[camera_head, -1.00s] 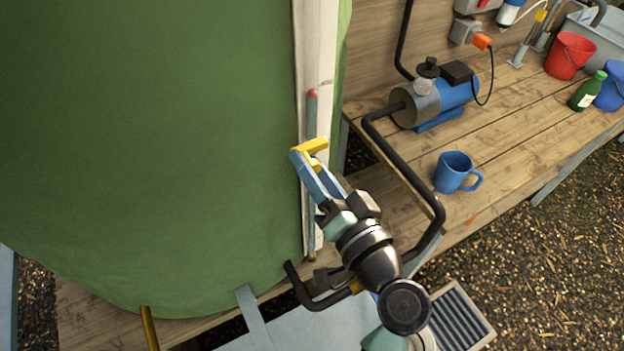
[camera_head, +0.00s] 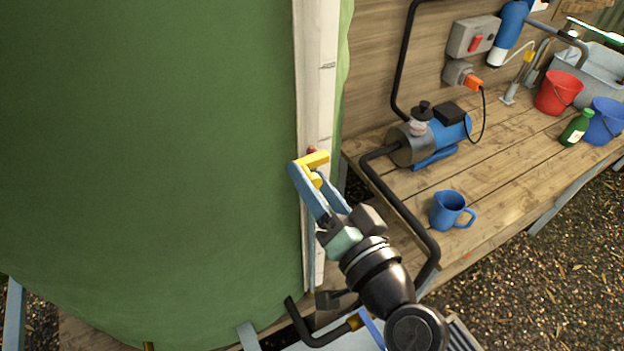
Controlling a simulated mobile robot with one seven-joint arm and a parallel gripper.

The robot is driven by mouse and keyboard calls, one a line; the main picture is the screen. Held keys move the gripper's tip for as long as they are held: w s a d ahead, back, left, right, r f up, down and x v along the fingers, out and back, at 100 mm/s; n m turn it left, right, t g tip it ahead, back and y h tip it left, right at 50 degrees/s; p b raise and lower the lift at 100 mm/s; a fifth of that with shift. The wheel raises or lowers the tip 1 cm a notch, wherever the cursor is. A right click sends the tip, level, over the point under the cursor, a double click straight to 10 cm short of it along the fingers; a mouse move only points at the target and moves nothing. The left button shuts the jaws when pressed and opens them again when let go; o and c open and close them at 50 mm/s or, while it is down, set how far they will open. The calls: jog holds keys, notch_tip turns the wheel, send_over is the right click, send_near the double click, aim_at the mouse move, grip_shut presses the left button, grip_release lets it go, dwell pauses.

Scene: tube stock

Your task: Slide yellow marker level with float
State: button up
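The yellow marker (camera_head: 318,159) is on the white upright board (camera_head: 318,90) beside the big green tank (camera_head: 150,170). My gripper (camera_head: 309,174) reaches it from the lower right. Its two blue fingers lie on either side of the marker's yellow tab and appear shut on it. The red float (camera_head: 311,150) shows as a small red bit just above and behind the marker's upper edge. The rest of the float and most of the tube under it are hidden by the marker and my gripper. I cannot tell exactly how level the two are.
A wooden bench (camera_head: 510,170) stands at right with a blue pump (camera_head: 435,135), a blue mug (camera_head: 448,210), a green bottle (camera_head: 576,128), a red bucket (camera_head: 557,92) and a blue bucket (camera_head: 604,122). A black pipe (camera_head: 405,205) curves close to the right of my arm.

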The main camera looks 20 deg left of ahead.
jog(key=shift+f, duration=0.1)
jog(key=b+v, duration=0.4)
jog(key=v, duration=0.9)
jog(key=shift+b, duration=0.4)
jog(key=shift+w, duration=0.1)
